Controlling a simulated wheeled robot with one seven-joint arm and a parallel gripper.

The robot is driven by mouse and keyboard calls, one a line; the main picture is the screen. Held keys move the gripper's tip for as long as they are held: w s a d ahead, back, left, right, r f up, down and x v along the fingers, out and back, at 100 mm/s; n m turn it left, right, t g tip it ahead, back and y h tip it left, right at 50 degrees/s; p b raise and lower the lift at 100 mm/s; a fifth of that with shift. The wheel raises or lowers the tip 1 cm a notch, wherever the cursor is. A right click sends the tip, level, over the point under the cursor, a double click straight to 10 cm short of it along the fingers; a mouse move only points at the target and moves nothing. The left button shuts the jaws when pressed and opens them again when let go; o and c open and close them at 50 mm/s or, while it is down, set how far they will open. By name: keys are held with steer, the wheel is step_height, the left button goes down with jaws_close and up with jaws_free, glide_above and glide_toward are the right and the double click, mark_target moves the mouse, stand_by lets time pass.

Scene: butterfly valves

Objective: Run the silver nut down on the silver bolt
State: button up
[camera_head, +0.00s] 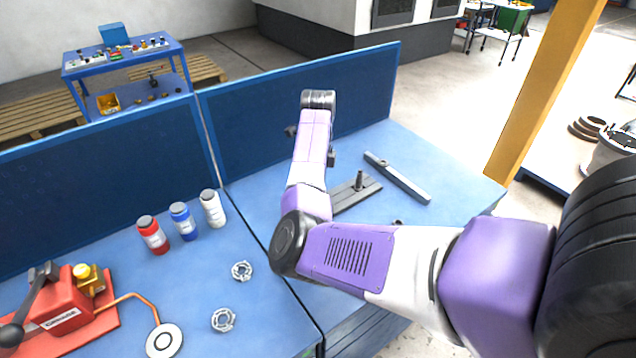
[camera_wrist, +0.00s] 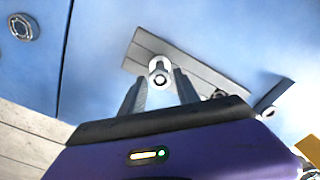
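In the head view a dark upright bolt (camera_head: 360,181) stands on a grey plate (camera_head: 346,197) on the blue bench, to the right of my forearm. The gripper is hidden behind my arm there. In the wrist view the two grey fingers of my gripper (camera_wrist: 160,88) stand apart over the plate (camera_wrist: 200,72). A bright silver piece with a dark ring (camera_wrist: 160,76) shows between the fingertips. I cannot tell nut from bolt in it, or whether the fingers touch it.
A long grey bar (camera_head: 398,178) lies right of the plate. Two ring-shaped metal parts (camera_head: 242,271) (camera_head: 223,320) lie on the left bench, near red, blue and white bottles (camera_head: 181,221). A blue panel (camera_head: 250,125) runs behind the bench.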

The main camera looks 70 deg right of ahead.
steer(key=n, duration=0.5)
steer(key=shift+s+n, duration=0.1)
steer(key=shift+n, duration=0.2)
steer(key=n, duration=0.6)
jaws_close()
steer(key=m, duration=1.2)
steer(key=shift+b, duration=0.4)
steer(key=m+b, duration=0.1)
steer(key=m, duration=0.4)
steer(key=shift+m, duration=0.3)
steer(key=m+b, duration=0.2)
steer(key=m, duration=0.2)
steer(key=shift+f, duration=0.1)
steer(key=shift+m, duration=1.2)
